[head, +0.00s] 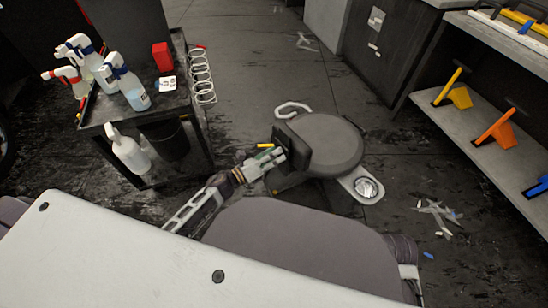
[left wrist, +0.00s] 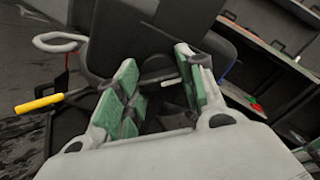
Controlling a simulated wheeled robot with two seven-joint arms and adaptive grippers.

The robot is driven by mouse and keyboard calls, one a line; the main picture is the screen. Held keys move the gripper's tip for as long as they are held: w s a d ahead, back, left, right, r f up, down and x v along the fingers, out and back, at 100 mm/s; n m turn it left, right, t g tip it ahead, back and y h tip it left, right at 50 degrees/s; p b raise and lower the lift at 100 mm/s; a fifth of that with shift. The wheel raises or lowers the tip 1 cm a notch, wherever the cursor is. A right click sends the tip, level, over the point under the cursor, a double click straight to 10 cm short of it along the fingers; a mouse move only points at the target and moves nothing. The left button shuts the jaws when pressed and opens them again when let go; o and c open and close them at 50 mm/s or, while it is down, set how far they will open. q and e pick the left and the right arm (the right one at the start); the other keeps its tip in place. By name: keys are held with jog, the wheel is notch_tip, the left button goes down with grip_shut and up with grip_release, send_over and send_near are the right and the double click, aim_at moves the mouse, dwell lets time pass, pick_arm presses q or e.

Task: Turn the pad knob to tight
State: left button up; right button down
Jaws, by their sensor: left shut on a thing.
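A rolling stool with a round dark seat (head: 333,143) and an upright dark pad (head: 293,147) stands mid-floor. In the left wrist view the pad (left wrist: 130,35) fills the upper middle. A dark rounded knob (left wrist: 157,68) shows below the pad, between my green-padded fingers, with a small pale mark beside it. My left gripper (head: 272,160) reaches the near side of the pad. In the left wrist view its fingers (left wrist: 160,88) are closed around the knob, whose lower part is hard to see. The knob is hidden in the head view.
A yellow-tipped lever (left wrist: 38,103) and pale loop handle (left wrist: 58,42) are on the stool. A black cart (head: 180,100) with spray bottles (head: 128,85) stands left. A shelf (head: 485,120) with coloured tools is right. Scraps (head: 438,215) litter the floor.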

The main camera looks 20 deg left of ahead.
pick_arm(q)
jog(key=shift+f+m, duration=0.1)
jog(key=shift+m, duration=0.2)
jog(key=o, duration=1)
jog(key=shift+v, duration=6)
